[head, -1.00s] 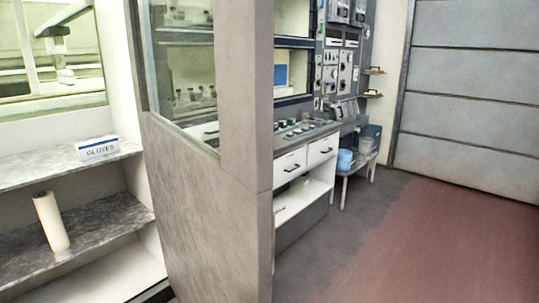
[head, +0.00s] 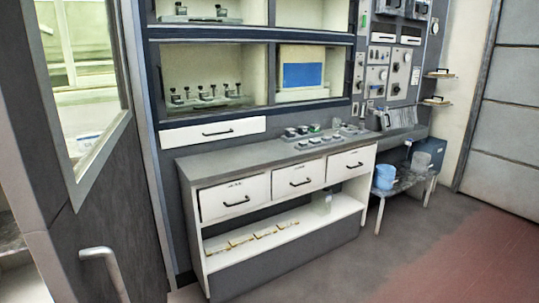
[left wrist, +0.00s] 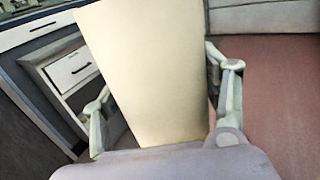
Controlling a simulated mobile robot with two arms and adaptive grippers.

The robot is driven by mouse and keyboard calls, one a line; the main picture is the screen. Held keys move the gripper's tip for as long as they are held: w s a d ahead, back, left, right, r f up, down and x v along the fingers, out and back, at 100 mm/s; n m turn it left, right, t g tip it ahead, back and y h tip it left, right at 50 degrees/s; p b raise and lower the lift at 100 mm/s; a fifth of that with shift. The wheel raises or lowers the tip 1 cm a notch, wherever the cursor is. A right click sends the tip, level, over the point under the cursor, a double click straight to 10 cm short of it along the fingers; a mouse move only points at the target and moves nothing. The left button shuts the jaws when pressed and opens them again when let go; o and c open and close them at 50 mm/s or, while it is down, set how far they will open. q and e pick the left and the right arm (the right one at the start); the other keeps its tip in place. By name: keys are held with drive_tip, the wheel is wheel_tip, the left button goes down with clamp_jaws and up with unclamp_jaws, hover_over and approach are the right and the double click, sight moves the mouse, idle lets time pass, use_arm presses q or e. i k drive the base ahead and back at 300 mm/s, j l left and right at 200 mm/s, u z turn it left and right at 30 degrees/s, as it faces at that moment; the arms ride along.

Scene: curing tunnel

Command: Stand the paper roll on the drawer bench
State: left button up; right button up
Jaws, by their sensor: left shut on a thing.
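The paper roll (left wrist: 150,70) fills the middle of the left wrist view, a pale cream cylinder. My left gripper (left wrist: 165,100) is shut on it, with one finger on each side. The roll's far end runs out of the top of that view. The drawer bench (head: 210,168) stands in the middle of the head view, with a grey top, white drawers and an open shelf below. Its drawers also show at the left of the left wrist view (left wrist: 75,68). Neither gripper shows in the head view, and my right gripper is in no view.
Small dark-knobbed devices (head: 312,138) sit on the middle and right of the bench top; its left part is clear. A low side table (head: 405,182) with blue and grey buckets stands to the right. A dark wall with a handle (head: 100,255) is at left. Floor in front is open.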

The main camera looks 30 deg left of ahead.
sight(252, 157)
drive_tip(key=i+z, duration=0.15)
drive_tip(key=i, duration=1.4)
